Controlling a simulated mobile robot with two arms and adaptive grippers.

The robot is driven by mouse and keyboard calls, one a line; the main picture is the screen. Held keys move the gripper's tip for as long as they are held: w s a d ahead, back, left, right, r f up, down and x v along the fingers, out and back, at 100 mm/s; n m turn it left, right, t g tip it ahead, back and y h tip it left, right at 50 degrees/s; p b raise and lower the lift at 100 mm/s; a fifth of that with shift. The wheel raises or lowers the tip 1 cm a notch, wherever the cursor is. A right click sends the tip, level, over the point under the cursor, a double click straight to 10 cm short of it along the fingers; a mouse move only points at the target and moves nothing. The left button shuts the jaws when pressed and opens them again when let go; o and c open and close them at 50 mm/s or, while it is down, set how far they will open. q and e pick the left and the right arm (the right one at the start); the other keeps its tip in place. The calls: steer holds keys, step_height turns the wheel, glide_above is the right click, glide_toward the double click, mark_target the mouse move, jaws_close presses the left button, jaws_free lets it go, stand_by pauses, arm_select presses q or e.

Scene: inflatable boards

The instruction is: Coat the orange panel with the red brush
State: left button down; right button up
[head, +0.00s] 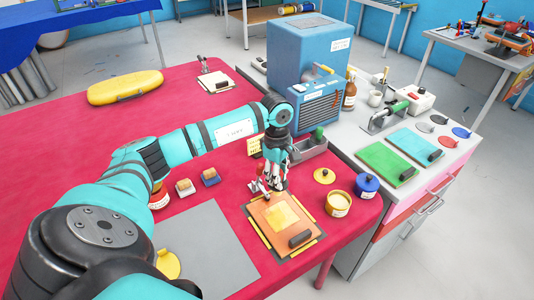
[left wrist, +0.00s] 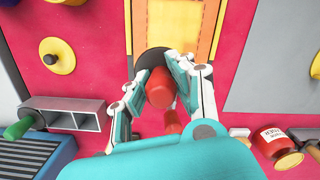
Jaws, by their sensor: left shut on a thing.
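The orange panel (head: 274,235) lies near the front right of the red table, with a paler yellow patch (head: 281,215) and a dark block (head: 300,239) on it. In the left wrist view the panel (left wrist: 203,30) shows at the top, partly cut off. My left gripper (head: 268,185) is over the panel's far edge, shut on the red brush (left wrist: 158,88). The fingers close around its red handle, and a dark round part shows beyond it. I cannot tell whether the brush touches the panel. My right gripper is not in view.
An open pot (head: 338,204), a blue pot (head: 367,186) and a yellow lid (head: 324,176) stand right of the panel. A grey tray (head: 308,152) is behind it. A grey sheet (head: 205,250) lies left. A blue machine (head: 305,60) stands on the right-hand bench.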

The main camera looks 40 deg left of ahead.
arm_select(q)
steer(key=shift+a+r+p, duration=0.15)
steer(key=shift+r+p, duration=0.25)
steer(key=shift+r, duration=0.45)
steer(key=shift+r+p, duration=0.4)
steer(key=shift+r, duration=0.45)
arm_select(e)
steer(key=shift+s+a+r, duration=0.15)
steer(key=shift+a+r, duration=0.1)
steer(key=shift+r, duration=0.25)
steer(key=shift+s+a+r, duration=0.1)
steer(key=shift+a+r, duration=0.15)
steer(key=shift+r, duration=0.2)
